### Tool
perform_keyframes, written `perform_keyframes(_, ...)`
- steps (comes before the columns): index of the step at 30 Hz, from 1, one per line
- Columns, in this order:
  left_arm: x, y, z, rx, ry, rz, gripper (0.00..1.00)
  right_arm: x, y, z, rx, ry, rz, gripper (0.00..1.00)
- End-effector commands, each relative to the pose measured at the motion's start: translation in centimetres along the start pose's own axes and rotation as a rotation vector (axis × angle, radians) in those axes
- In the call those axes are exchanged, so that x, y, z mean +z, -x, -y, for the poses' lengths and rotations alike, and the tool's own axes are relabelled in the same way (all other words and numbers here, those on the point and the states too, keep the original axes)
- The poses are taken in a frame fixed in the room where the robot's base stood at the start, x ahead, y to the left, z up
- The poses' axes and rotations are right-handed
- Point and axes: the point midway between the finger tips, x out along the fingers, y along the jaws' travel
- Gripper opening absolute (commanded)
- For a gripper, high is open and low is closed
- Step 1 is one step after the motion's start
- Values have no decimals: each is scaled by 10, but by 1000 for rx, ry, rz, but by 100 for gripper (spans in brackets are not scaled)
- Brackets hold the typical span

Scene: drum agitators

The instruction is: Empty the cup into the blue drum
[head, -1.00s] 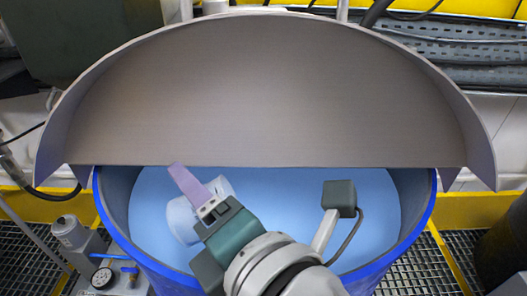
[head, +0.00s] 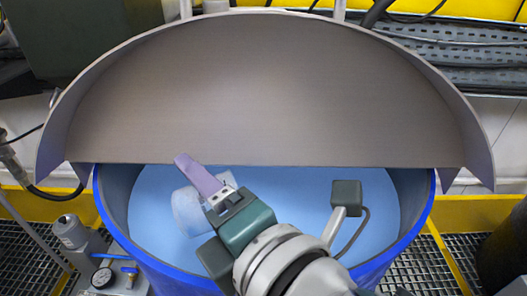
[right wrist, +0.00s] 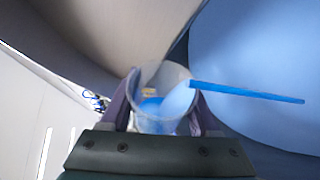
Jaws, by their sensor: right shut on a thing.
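My right gripper (head: 192,180) is shut on the translucent cup (head: 187,212) and holds it over the left part of the open blue drum (head: 430,200). The cup is tilted. In the right wrist view the cup (right wrist: 160,78) sits between the purple fingers, with blue liquid (right wrist: 165,108) inside. A thin blue streak (right wrist: 245,92) runs from its rim across the drum's light blue inside; it looks like a stream of liquid. The head view does not show this streak. My left gripper is not in view.
A large grey half-round lid or hood (head: 265,90) rises over the drum's back half. Metal grating (head: 420,270) and a yellow rail (head: 480,210) lie around the drum.

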Motion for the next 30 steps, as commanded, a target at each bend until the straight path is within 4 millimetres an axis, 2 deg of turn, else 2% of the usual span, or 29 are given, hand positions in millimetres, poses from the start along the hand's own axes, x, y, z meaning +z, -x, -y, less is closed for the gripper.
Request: perform_keyframes(30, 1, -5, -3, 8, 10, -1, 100, 8, -4, -4, 42, -102, -8, 6)
